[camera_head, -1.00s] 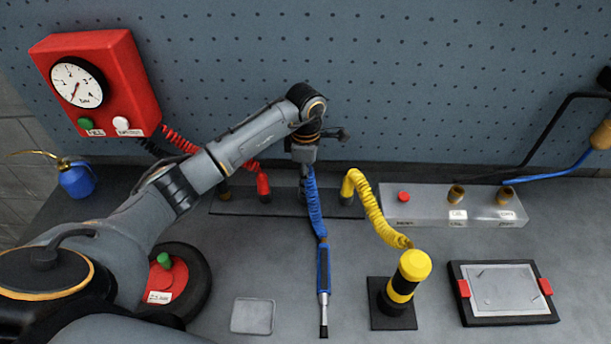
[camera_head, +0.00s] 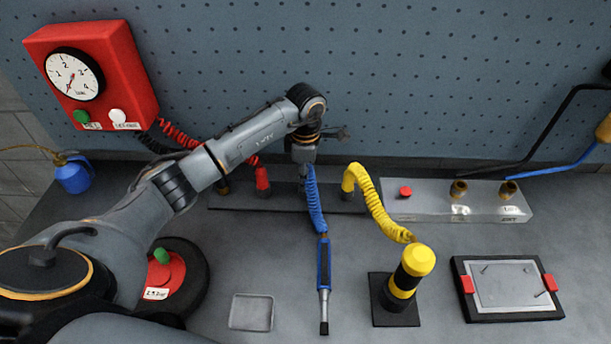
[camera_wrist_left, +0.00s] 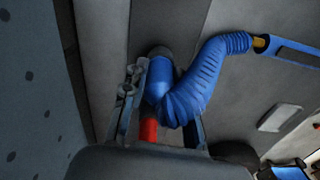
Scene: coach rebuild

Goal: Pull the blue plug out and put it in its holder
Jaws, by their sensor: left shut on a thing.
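The blue plug (camera_wrist_left: 160,77) is between the fingers of my left gripper (camera_wrist_left: 163,112) in the left wrist view. My left gripper is shut on it. In the head view this gripper (camera_head: 304,170) points down over the dark rail (camera_head: 285,203) at the back of the bench. The gripper hides the plug's lower end there, so I cannot tell whether it is seated. A blue coiled hose (camera_head: 314,200) runs from the plug to a blue tool (camera_head: 324,265) lying on the bench. No separate holder for the plug is clearly identifiable. My right gripper is not seen.
A red plug (camera_head: 262,180) stands in the rail to the left. A yellow coiled hose (camera_head: 375,208) runs to a yellow-black tool (camera_head: 408,270) on the right. A grey box (camera_head: 430,207) has brass ports. A small tray (camera_head: 251,312) lies in front.

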